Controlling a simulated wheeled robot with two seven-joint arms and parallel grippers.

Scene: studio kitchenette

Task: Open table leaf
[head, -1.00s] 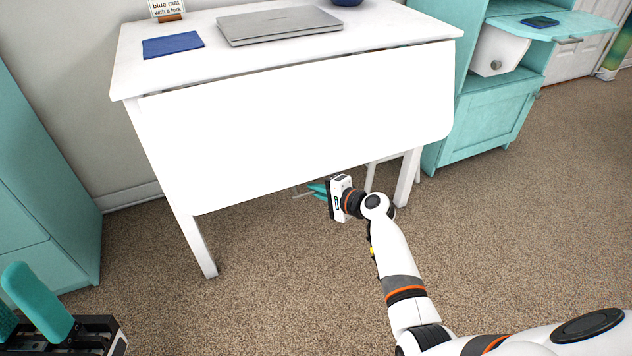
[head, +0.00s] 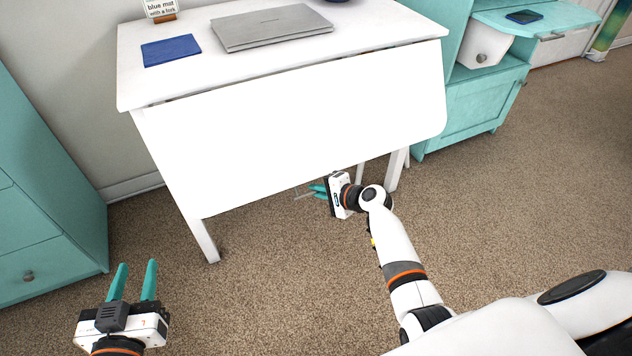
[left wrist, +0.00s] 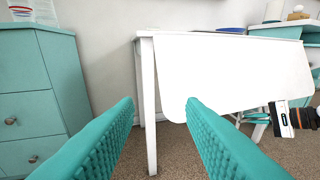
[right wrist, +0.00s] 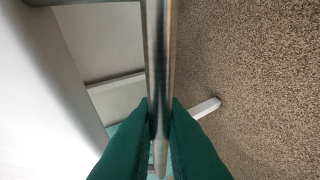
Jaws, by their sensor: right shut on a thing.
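The white table leaf (head: 300,120) hangs down along the front side of the white table (head: 195,75), its lower corners rounded. It also shows in the left wrist view (left wrist: 235,75). My right gripper (head: 316,191) is just below the leaf's lower edge, right of its middle. In the right wrist view its teal fingers (right wrist: 160,115) are shut on a thin grey metal bar (right wrist: 158,45). What the bar joins to is hidden. My left gripper (head: 136,264) is open and empty, low at the left, pointing toward the table and well apart from the leaf.
A laptop (head: 270,28), a blue mat (head: 171,50) and a small sign (head: 160,9) are on the tabletop. A teal drawer cabinet (head: 45,200) stands left and a teal cupboard (head: 475,110) right. Table legs (head: 207,240) reach the carpet. Open carpet lies in front.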

